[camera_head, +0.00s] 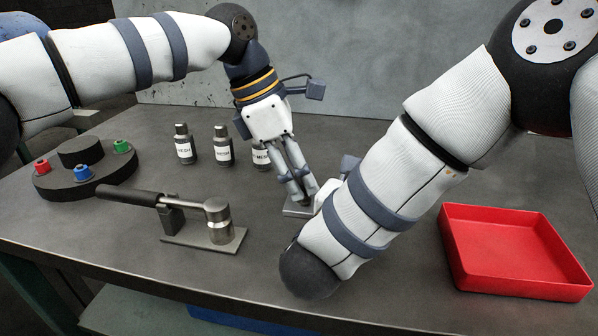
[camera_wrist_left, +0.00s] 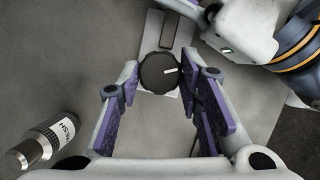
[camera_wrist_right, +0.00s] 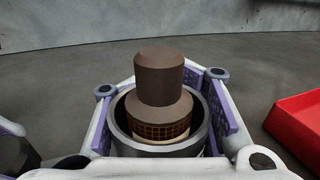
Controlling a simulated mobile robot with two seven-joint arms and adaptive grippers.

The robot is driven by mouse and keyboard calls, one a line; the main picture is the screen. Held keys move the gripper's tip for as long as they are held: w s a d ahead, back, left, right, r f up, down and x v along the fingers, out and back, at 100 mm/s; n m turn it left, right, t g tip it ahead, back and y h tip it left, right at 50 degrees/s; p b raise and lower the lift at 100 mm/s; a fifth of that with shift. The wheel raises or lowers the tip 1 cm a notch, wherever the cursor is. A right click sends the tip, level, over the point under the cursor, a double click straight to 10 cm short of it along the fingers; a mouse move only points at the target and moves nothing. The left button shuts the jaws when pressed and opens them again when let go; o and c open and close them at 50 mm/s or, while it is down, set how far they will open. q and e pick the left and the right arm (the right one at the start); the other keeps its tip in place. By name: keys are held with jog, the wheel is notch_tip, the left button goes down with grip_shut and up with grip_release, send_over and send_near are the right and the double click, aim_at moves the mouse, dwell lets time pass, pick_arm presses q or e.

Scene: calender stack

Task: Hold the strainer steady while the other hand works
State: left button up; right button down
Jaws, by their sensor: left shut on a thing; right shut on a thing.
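The strainer (camera_wrist_right: 163,122), a brown stepped body with a mesh band, stands in a metal ring (camera_wrist_right: 120,128) in the right wrist view. My right gripper (camera_wrist_right: 160,82) has a finger on each side of it and is shut on it. In the left wrist view my left gripper (camera_wrist_left: 158,80) is shut on a round black knob (camera_wrist_left: 155,70) with a white mark, over a pale plate (camera_wrist_left: 155,25). In the head view the left gripper (camera_head: 305,192) points down above this plate (camera_head: 297,211). My right forearm hides the right gripper and strainer there.
Labelled bottles (camera_head: 223,146) stand behind. A round black stand (camera_head: 85,176) with coloured caps is at the left. A handled metal fixture (camera_head: 216,215) sits in front on a plate. A red tray (camera_head: 510,252) is at the right. My arms are close together.

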pick_arm(q)
jog(key=n+t, duration=0.1)
jog(key=n, duration=0.3)
jog(key=n+t, duration=0.1)
jog(key=n, duration=0.2)
jog(key=shift+s+t+y, duration=0.25)
jog(key=shift+t+y, duration=0.05)
jog(key=shift+y, duration=0.1)
jog(key=n, duration=0.2)
jog(key=n+t+y, duration=0.1)
jog(key=n, duration=0.1)
jog(key=shift+s+d, duration=0.1)
jog(key=shift+d, duration=0.1)
jog(key=shift+n+t+y, duration=0.3)
jog(key=shift+n+y, duration=0.2)
jog(key=shift+n, duration=1.2)
jog(key=o, duration=1.2)
jog(key=shift+c, duration=0.2)
jog(key=shift+d, duration=0.1)
jog(key=shift+s+d, duration=0.1)
jog(key=shift+d, duration=0.05)
